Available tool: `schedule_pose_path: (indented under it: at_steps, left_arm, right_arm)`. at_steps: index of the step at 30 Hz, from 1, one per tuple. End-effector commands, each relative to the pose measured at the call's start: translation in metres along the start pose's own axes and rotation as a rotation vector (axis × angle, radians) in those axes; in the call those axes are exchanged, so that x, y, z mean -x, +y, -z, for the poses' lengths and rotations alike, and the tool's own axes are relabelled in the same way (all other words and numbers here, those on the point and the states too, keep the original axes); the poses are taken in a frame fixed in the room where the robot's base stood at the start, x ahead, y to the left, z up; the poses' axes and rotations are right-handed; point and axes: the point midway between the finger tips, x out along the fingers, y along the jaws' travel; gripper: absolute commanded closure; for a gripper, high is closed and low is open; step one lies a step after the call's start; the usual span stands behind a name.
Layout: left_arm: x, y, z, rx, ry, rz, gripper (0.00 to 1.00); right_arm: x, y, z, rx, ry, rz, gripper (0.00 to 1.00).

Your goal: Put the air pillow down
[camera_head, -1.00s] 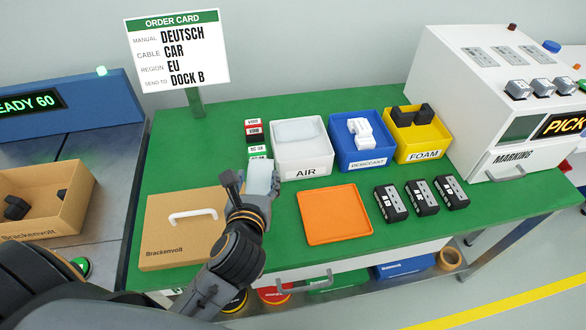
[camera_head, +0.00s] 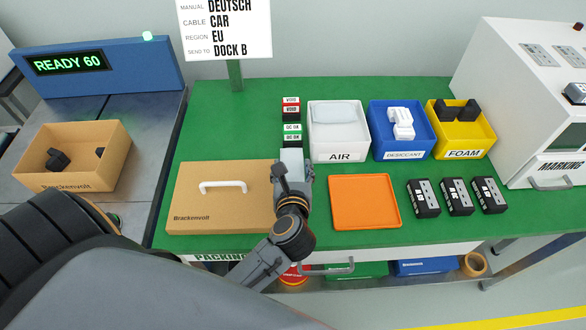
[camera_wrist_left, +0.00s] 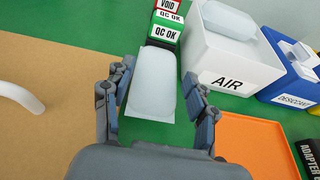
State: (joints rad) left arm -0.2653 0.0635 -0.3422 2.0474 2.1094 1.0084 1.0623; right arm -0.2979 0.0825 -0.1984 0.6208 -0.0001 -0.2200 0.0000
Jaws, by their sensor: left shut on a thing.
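My left gripper (camera_head: 293,172) is shut on a pale, translucent air pillow (camera_head: 291,157). In the left wrist view the pillow (camera_wrist_left: 153,88) lies between the two fingers (camera_wrist_left: 160,85), over green table. It is between the brown Brackenvolt box and the white AIR bin (camera_head: 338,143), just in front of the QC OK blocks (camera_head: 292,134). I cannot tell whether the pillow touches the table. Another air pillow (camera_head: 337,112) is in the AIR bin. My right gripper is out of view.
The closed Brackenvolt box (camera_head: 215,205) with a white handle is left of the gripper. An orange tray (camera_head: 364,203) is to the right, then black adapters (camera_head: 457,197). The blue DESICCANT bin (camera_head: 402,146) and yellow FOAM bin (camera_head: 462,145) stand behind. An open carton (camera_head: 90,170) is far left.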

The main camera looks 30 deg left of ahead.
Motion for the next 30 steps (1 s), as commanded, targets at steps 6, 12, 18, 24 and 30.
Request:
schedule_pose_path:
  at_steps: [6,12,18,24,30]
  left_arm:
    - [-0.001,0.000,0.003,0.002,-0.001,0.001,0.69]
    - [-0.002,0.000,0.007,0.002,0.000,0.001,0.69]
    - [-0.002,0.000,0.006,0.002,0.000,0.001,0.20]
    - [-0.002,0.000,0.005,0.001,0.000,0.001,0.20]
    - [0.009,-0.001,0.004,0.002,0.003,0.003,0.20]
  right_arm:
    - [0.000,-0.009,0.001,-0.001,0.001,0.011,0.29]
    - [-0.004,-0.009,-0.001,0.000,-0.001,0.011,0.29]
    - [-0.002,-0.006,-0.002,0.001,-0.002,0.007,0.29]
    - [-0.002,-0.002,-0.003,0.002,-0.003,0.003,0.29]
    - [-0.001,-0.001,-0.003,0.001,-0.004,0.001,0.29]
